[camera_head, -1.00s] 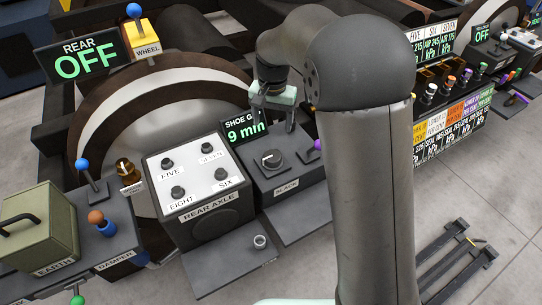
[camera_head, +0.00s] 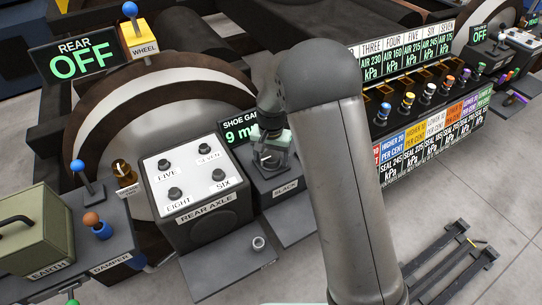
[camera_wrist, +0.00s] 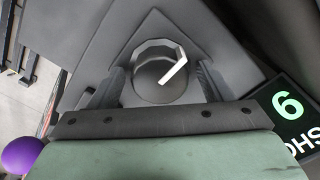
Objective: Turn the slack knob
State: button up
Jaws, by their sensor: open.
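The slack knob (camera_wrist: 158,82) is a dark round knob with a white pointer line on a grey faceted base. In the wrist view the line points to the upper right. My gripper (camera_wrist: 160,85) is open, with one finger on each side of the knob; I cannot tell whether they touch it. In the head view my gripper (camera_head: 268,160) points down over the grey box labelled SLACK (camera_head: 284,190) and hides most of the knob.
The REAR AXLE box (camera_head: 205,205) with several small knobs stands to the left. A purple ball (camera_wrist: 22,155) is close by in the wrist view. A row of coloured plugs (camera_head: 430,92) lies to the right.

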jog(key=c, duration=1)
jog(key=m+p, duration=0.1)
jog(key=m, duration=0.2)
jog(key=shift+r+m, duration=0.15)
jog(key=shift+m, duration=0.25)
jog(key=m+p, duration=0.2)
jog(key=m, duration=0.2)
jog(key=shift+m, duration=0.3)
jog(key=m+p, duration=0.3)
jog(key=m, duration=0.2)
jog(key=shift+m+p, duration=1.05)
jog(key=shift+m, duration=1.05)
